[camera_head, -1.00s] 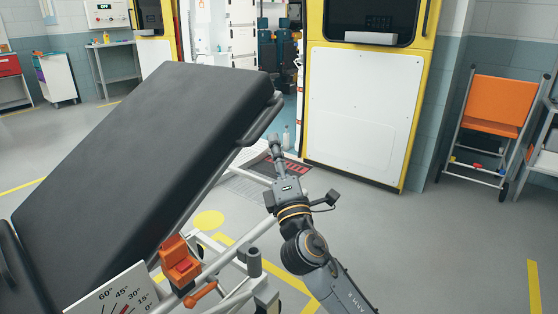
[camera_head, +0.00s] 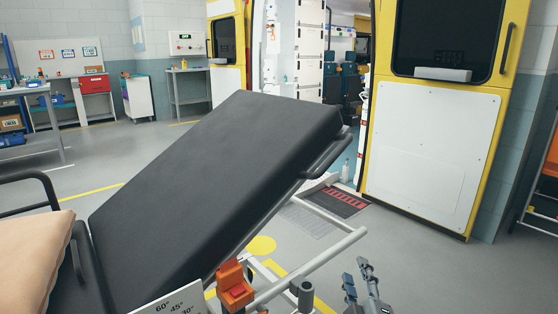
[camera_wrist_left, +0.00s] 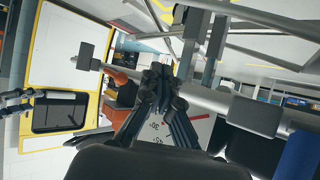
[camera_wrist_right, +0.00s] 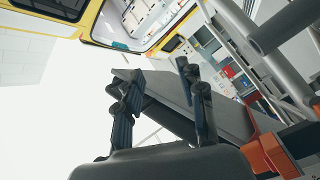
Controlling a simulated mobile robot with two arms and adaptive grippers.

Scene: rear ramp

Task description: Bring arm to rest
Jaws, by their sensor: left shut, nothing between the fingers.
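My right gripper (camera_head: 362,283) shows at the bottom of the head view, right of the stretcher's side rail, with its two fingers apart. In the right wrist view its fingers (camera_wrist_right: 163,100) are also spread, with nothing between them. My left gripper (camera_wrist_left: 165,95) shows only in the left wrist view, with its fingers together and empty. The stretcher's black backrest (camera_head: 225,180) is tilted up. An orange lever (camera_head: 235,287) and a white angle card (camera_head: 172,303) sit at its near side. The orange lever also shows in the right wrist view (camera_wrist_right: 270,158).
The ambulance's yellow-edged door with a white panel (camera_head: 420,140) stands right of the open rear. A pale pillow (camera_head: 35,258) lies at the left. Grey rails (camera_head: 320,262) run beside the backrest. The floor right of the stretcher is clear.

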